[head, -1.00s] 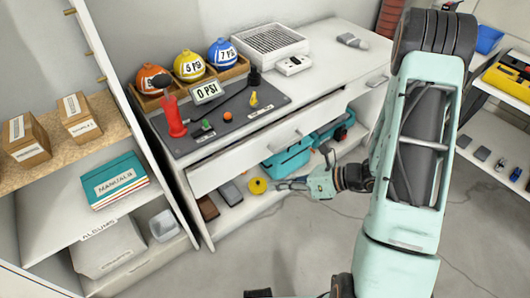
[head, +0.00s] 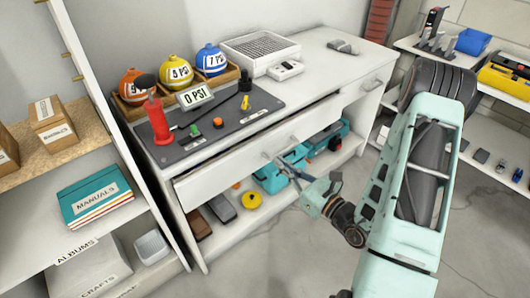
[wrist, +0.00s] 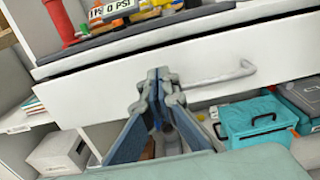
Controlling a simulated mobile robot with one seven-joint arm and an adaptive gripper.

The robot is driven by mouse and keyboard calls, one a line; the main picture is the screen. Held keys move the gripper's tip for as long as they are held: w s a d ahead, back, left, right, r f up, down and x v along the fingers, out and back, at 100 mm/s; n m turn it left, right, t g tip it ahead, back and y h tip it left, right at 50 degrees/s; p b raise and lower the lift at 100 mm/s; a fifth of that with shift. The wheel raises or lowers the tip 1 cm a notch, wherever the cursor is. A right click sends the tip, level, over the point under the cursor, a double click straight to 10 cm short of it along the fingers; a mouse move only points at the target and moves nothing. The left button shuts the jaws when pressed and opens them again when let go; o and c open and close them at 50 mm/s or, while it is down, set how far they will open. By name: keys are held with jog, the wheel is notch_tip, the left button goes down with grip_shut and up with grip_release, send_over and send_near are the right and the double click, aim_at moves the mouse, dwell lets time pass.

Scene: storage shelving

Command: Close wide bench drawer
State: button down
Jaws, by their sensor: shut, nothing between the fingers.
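The wide bench drawer (head: 230,163) is a long white front under the bench top, standing out a little with a dark gap above it. It also fills the middle of the wrist view (wrist: 95,98). Its bar handle (head: 281,147) also shows in the wrist view (wrist: 218,78), right of my fingertips. My gripper (head: 279,164) is shut and empty, in front of the drawer near its handle. In the wrist view, my gripper's fingertips (wrist: 159,76) overlap the drawer front left of the handle. I cannot tell whether they touch it.
The bench top holds a grey mat (head: 215,128), numbered balls and a white vented box (head: 260,48). A teal toolbox (head: 285,170) and a yellow round item (head: 251,200) sit on the shelf below. Shelving stands close at left. The floor in front is clear.

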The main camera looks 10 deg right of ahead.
aim_at(259, 145)
jog(key=b+x, duration=0.1)
jog(key=x, duration=0.6)
jog(key=shift+w+a, duration=0.2)
jog(key=shift+w, duration=0.1)
jog(key=x, duration=0.4)
jog(key=shift+w+a, duration=0.15)
jog(key=shift+a, duration=0.05)
jog(key=shift+r, duration=0.1)
jog(key=shift+d, duration=0.1)
